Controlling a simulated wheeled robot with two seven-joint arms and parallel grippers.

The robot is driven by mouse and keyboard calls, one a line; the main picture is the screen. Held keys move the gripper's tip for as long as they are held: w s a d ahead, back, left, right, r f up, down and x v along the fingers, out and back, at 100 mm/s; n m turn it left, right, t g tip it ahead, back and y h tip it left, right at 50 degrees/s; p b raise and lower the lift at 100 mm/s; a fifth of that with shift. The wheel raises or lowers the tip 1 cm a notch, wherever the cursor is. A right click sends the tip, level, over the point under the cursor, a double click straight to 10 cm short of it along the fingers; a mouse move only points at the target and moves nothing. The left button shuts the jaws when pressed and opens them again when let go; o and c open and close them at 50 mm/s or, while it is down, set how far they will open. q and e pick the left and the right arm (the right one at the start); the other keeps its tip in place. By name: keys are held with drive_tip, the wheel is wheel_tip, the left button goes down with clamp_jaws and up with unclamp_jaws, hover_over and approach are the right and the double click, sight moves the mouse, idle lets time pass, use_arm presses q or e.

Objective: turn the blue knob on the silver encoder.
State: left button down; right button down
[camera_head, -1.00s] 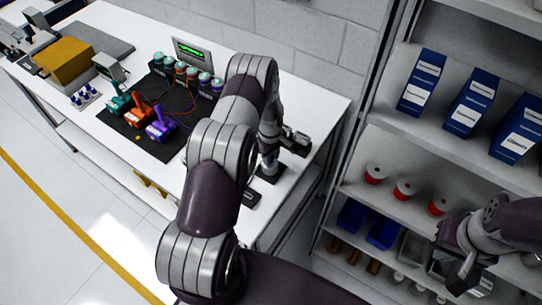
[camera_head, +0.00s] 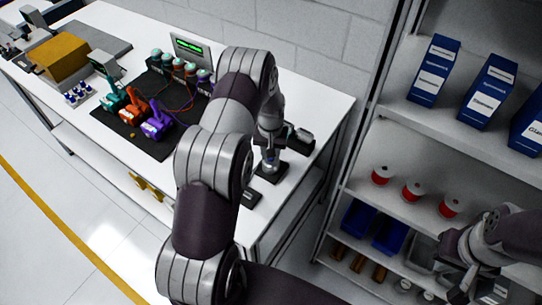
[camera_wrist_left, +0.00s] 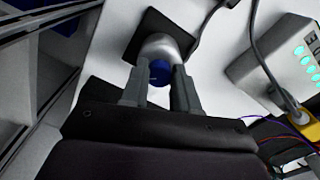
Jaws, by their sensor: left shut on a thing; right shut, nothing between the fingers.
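The silver encoder (camera_wrist_left: 166,46) stands on a dark square base (camera_wrist_left: 150,22) in the left wrist view. Its blue knob (camera_wrist_left: 159,72) lies between the two fingers of my left gripper (camera_wrist_left: 158,84), which is shut on it. In the head view my left gripper (camera_head: 269,156) points down over the dark base (camera_head: 270,173) near the table's right end, and the knob is mostly hidden by the gripper. My right gripper (camera_head: 458,293) is shut and empty, in front of the shelf at the lower right.
A white device with green lights (camera_wrist_left: 295,62) and cables lies beside the encoder. The white table (camera_head: 325,100) also carries a dark mat (camera_head: 150,142) with colored servos. A shelf rack with red spools (camera_head: 413,191) and blue boxes (camera_head: 482,92) stands right of the table.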

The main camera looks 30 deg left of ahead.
use_arm(q)
drive_tip(key=m, duration=0.1)
drive_tip(key=m+b, duration=0.1)
drive_tip(key=m, duration=0.1)
drive_tip(key=m+b, duration=0.1)
drive_tip(key=m, duration=0.1)
drive_tip(key=shift+w+a, duration=0.1)
drive_tip(key=shift+w, duration=0.15)
drive_tip(key=m+b, duration=0.2)
drive_tip(key=m, duration=0.4)
drive_tip(key=shift+r+m, duration=0.1)
drive_tip(key=shift+m, duration=0.3)
drive_tip(key=m, duration=0.3)
drive_tip(key=shift+a+m+b, duration=0.1)
drive_tip(key=shift+m+b, duration=0.2)
drive_tip(key=shift+b, duration=0.05)
drive_tip(key=m, duration=0.3)
drive_tip(key=shift+m, duration=0.3)
drive_tip(key=m+b, duration=0.1)
drive_tip(key=m, duration=0.3)
drive_tip(key=shift+m, duration=0.9)
drive_tip(key=shift+s+f+m, duration=0.1)
drive_tip(key=shift+f+m, duration=0.1)
drive_tip(key=shift+m, duration=0.1)
